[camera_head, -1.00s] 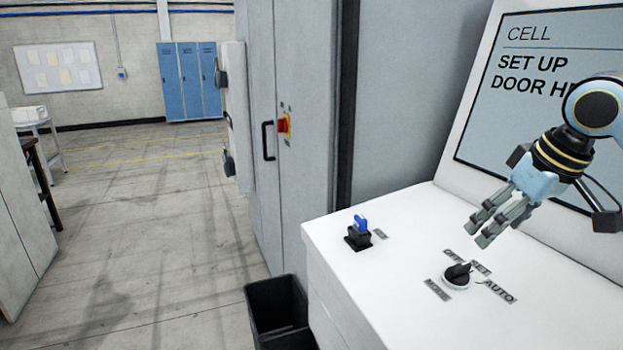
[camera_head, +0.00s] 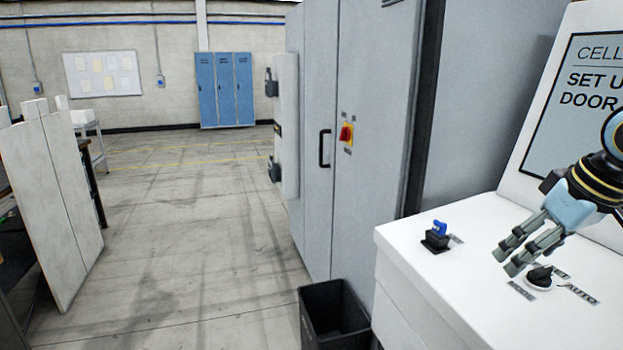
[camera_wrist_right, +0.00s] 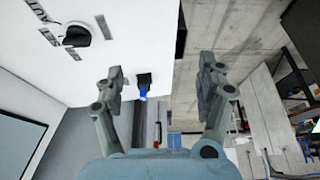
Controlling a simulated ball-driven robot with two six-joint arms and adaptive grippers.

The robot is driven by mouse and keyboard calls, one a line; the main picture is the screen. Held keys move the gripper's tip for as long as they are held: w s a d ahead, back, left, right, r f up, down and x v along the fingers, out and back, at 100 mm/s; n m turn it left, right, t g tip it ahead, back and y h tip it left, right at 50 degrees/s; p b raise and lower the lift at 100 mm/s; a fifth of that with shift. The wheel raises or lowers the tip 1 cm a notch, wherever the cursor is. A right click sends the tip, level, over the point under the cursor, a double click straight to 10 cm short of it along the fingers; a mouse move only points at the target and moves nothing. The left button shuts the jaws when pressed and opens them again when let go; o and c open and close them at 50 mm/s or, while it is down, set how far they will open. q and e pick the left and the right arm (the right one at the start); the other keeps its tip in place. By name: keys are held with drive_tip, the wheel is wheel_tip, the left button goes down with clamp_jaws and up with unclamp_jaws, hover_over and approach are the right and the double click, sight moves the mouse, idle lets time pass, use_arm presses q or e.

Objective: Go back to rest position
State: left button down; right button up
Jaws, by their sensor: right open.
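My right gripper (camera_head: 515,252) is open and empty above the white control console (camera_head: 440,290), at the right of the head view. A black mode knob (camera_head: 539,276) with printed labels lies close below its fingertips in that view. A blue key switch (camera_head: 438,230) on a black base stands to the left of the gripper. In the right wrist view the two fingers of my right gripper (camera_wrist_right: 165,80) are spread wide, with the key switch (camera_wrist_right: 144,82) showing between them and the knob (camera_wrist_right: 76,36) at the upper left. My left gripper is not in view.
A screen (camera_head: 580,110) reading "CELL" and "SET U" rises behind the console. A grey cabinet (camera_head: 365,130) with a red switch (camera_head: 346,133) stands left of it. A black bin (camera_head: 333,315) sits beside the console. The floor (camera_head: 190,240) at the left is open, bordered by white panels (camera_head: 50,190).

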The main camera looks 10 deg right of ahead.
drive_tip(key=s+a+f+h, duration=0.1)
drive_tip(key=s+a+f, duration=0.5)
drive_tip(key=s, duration=0.4)
drive_tip(key=s+a+f, duration=0.5)
drive_tip(key=s+a, duration=0.3)
drive_tip(key=s, duration=0.2)
drive_tip(key=s+d+f+g+b, duration=0.15)
drive_tip(key=f+b, duration=0.55)
drive_tip(key=f, duration=1.3)
drive_tip(key=s+d+f+g+b, duration=0.15)
drive_tip(key=f+b, duration=0.55)
drive_tip(key=f, duration=1.4)
use_arm(q)
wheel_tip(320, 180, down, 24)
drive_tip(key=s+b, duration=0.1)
drive_tip(key=b, duration=0.9)
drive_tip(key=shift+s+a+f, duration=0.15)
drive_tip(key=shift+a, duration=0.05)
use_arm(e)
drive_tip(key=s+f, duration=0.8)
drive_tip(key=f, duration=0.4)
drive_tip(key=s+d+f, duration=0.1)
drive_tip(key=s+f, duration=0.8)
drive_tip(key=f, duration=0.4)
drive_tip(key=shift+s+f+m, duration=0.15)
drive_tip(key=shift+f+m, duration=0.15)
drive_tip(key=shift+m, duration=0.1)
